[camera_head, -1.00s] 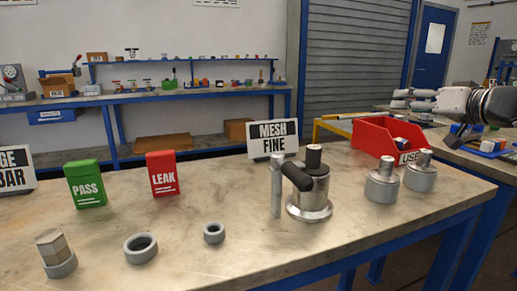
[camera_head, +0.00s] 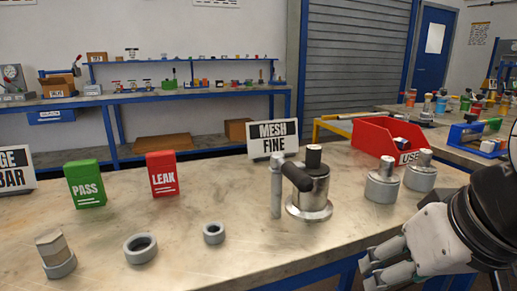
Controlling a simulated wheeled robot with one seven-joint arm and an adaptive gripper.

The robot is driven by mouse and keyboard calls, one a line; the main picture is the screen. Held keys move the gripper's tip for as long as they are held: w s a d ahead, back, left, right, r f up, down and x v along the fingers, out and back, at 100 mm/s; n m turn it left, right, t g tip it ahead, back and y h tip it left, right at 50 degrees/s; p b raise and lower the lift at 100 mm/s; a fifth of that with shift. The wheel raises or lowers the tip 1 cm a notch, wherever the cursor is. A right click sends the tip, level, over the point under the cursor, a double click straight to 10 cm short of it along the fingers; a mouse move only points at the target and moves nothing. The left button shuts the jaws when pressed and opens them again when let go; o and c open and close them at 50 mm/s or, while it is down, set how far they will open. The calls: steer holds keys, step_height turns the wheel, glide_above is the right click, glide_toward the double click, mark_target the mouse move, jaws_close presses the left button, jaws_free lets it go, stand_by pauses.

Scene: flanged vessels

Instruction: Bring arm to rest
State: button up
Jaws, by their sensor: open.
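My gripper (camera_head: 372,272) is at the lower right of the head view, at the front edge of the workbench (camera_head: 190,235). Its grey fingers point left and down, apart from each other, with nothing between them. My dark wrist shows behind it at the right edge. The flanged vessel (camera_head: 316,190) with a black side handle stands upright on the bench, left of and beyond my gripper. Two smaller metal vessels (camera_head: 382,184) and (camera_head: 420,174) stand just beyond my gripper.
A red bin (camera_head: 385,138) stands behind the small vessels. A MESH FINE sign (camera_head: 273,138), a green PASS block (camera_head: 86,184) and a red LEAK block (camera_head: 162,173) stand on the bench. Two rings (camera_head: 140,248) and (camera_head: 213,233) and a hex-topped part (camera_head: 54,252) lie in front.

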steer(key=s+f+g, duration=0.5)
steer(key=s, duration=0.8)
step_height(320, 180, up, 31)
steer(key=d+t+p, duration=0.1)
steer(key=t+p, duration=0.2)
steer(key=p, duration=2.6)
steer(key=shift+t+h, duration=0.3)
steer(key=shift+f, duration=0.15)
